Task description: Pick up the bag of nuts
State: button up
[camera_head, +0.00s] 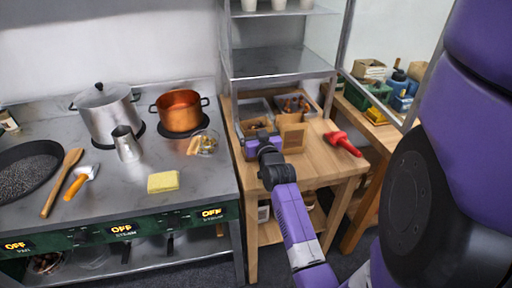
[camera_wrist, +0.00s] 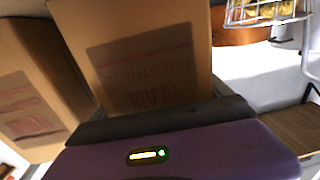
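A brown paper bag (camera_head: 292,137) stands on the wooden table, just right of my gripper (camera_head: 262,147). In the wrist view a brown bag (camera_wrist: 145,45) is close in front of my gripper's dark front edge (camera_wrist: 160,118), with upside-down print reading "PLAIN" and "CHESTNUTS". Its end nearest my gripper is hidden behind that edge. A second brown bag (camera_wrist: 35,95) with red print is beside it on the left. The fingertips are not clearly visible, so I cannot tell whether they are open or hold anything.
Metal trays of brown nuts (camera_head: 295,103) are behind, under a metal shelf (camera_head: 278,64). The stove counter (camera_head: 205,173) at left holds a copper pot (camera_head: 181,111), a steel pot (camera_head: 105,112) and a yellow sponge (camera_head: 163,182).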

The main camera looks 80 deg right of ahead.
jog(key=c, duration=1.1)
jog(key=shift+c, duration=0.6)
jog(key=shift+r, duration=0.15)
